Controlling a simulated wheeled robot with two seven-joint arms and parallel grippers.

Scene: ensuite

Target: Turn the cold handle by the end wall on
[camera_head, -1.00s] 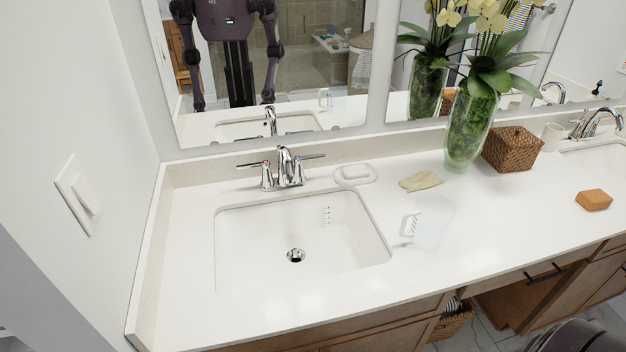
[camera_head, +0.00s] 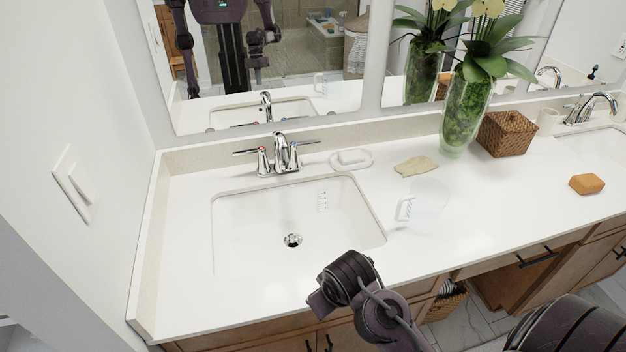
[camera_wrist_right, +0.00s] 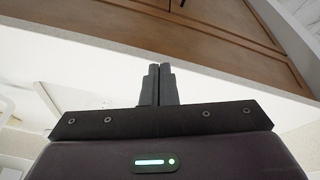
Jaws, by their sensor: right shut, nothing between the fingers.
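The chrome faucet (camera_head: 281,155) stands behind the near sink, beside the left end wall. Its right lever (camera_head: 304,142) has a small blue mark at its base and points right. Its left lever (camera_head: 246,153) has a red mark and points left. No water stream shows from the spout. My right arm reaches in from the bottom right, in front of the sink and well short of the faucet. In the right wrist view my right gripper (camera_wrist_right: 158,84) is shut and empty, with its fingertips together. My left gripper is not in view.
A vase (camera_head: 465,110) and wicker box (camera_head: 507,133) stand further right. The end wall (camera_head: 60,120) bounds the left.

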